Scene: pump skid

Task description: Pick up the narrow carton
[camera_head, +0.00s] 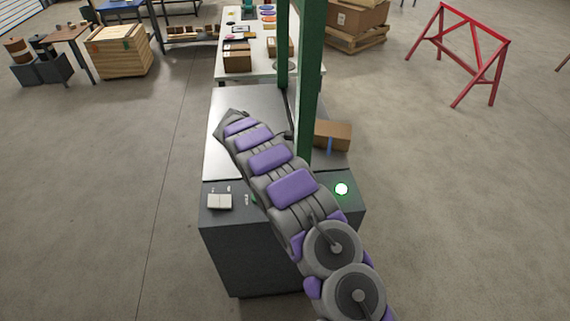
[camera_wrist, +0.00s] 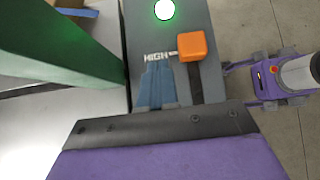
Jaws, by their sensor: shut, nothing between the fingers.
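A small brown carton (camera_head: 333,135) with a blue band lies on the skid top, just right of the green post, in the head view. It is the likely narrow carton. Part of it shows at the top left edge of the wrist view (camera_wrist: 72,4). My gripper (camera_wrist: 156,68) shows in the wrist view as blue-grey fingers, shut and empty. They are over the dark panel, beside the word HIGH and an orange knob, apart from the carton. In the head view my arm crosses the skid and I cannot make out the fingers.
The green post (camera_head: 307,85) stands between my arm and the carton. The orange knob (camera_wrist: 192,46) sits close to my fingers. A lit green lamp (camera_head: 341,189) is on the front panel. A white table (camera_head: 228,71) with other cartons stands behind the skid.

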